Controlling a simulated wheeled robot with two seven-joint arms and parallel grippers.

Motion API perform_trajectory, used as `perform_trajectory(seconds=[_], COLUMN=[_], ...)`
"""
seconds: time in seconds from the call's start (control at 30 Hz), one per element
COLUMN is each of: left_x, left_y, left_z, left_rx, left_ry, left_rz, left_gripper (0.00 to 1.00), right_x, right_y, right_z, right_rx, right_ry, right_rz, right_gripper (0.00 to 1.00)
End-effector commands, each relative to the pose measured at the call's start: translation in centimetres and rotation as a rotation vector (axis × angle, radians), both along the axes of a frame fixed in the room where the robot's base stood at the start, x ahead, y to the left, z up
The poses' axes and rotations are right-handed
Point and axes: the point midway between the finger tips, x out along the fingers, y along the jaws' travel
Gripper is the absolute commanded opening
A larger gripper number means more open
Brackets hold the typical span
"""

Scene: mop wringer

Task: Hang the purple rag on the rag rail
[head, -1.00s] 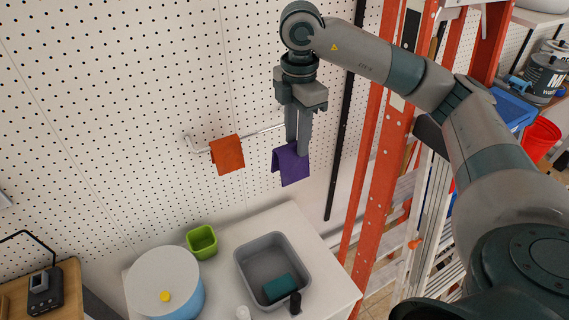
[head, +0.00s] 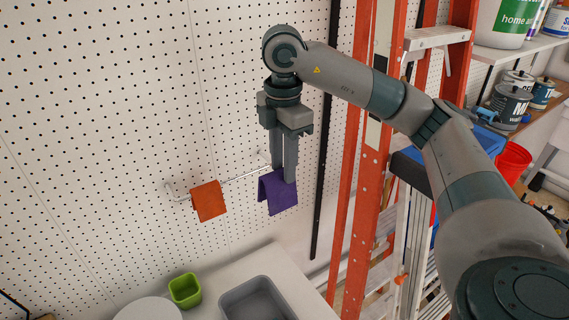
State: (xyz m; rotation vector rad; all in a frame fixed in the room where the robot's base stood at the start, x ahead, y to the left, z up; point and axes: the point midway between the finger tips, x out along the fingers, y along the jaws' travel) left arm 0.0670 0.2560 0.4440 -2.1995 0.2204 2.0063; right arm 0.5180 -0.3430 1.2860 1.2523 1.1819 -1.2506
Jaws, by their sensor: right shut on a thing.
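The purple rag (head: 279,196) hangs folded at the right part of the rag rail (head: 236,181), on the pegboard wall. My right gripper (head: 285,178) points down and is shut on the purple rag at its top fold. The fingers hide part of the rag's top and the rail there, so I cannot tell whether the rag rests on the rail. An orange rag (head: 209,202) hangs over the left part of the rail, apart from the purple one. My left gripper is not in view.
Below the rail, a white counter (head: 225,279) bears a green square pot (head: 185,290) and a grey basin (head: 257,300). An orange ladder (head: 362,190) stands close on the right. The pegboard (head: 110,130) left of the rail is clear.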

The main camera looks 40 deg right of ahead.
Motion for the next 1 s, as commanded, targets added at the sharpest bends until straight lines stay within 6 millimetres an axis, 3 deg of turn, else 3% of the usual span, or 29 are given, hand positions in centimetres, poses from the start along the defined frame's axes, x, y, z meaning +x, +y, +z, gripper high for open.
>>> perform_trajectory(seconds=[1.0], left_x=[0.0], left_y=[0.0], left_z=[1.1], left_rx=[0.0], left_ry=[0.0], left_rz=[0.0], left_gripper=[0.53], right_x=[6.4], right_y=[-0.3], right_z=[0.1], right_rx=[0.0], right_ry=[-0.001], right_rz=[-0.001], right_gripper=[0.12])
